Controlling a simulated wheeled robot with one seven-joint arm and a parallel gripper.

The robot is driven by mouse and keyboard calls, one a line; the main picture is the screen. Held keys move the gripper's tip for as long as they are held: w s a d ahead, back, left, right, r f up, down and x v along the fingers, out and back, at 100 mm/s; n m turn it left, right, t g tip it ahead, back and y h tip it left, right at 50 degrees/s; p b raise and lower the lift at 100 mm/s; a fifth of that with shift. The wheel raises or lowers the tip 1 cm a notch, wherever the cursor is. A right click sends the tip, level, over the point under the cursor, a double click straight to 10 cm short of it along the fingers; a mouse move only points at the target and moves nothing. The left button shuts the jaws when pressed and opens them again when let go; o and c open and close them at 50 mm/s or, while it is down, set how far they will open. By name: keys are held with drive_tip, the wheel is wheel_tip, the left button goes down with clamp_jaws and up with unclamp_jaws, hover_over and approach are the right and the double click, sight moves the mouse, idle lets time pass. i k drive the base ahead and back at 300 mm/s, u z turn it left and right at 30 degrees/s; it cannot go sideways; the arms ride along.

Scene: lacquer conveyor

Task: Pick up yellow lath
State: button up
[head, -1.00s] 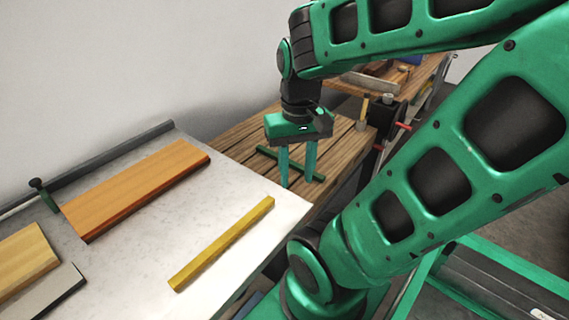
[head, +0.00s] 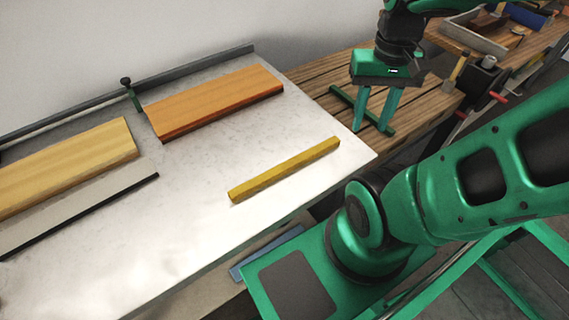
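The yellow lath (head: 285,170) is a thin, straight stick lying flat on the pale, speckled worktop (head: 205,230), at a slant near the front right edge. My gripper (head: 368,130) is to the right of the lath and apart from it, over the wooden bench. The lath is in full view.
An orange-brown board (head: 215,103), a light wooden board (head: 65,165) and a pale dark-edged strip (head: 75,212) lie left of the lath. A green bar (head: 345,96) lies on the wooden bench (head: 325,72). A mallet (head: 457,70) and other tools are at the back right. The worktop around the lath is clear.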

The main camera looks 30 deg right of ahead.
sight(239, 192)
drive_tip(key=k, duration=1.55)
drive_tip(key=z, duration=0.35)
drive_tip(key=i, duration=1)
drive_tip(key=z, duration=0.05)
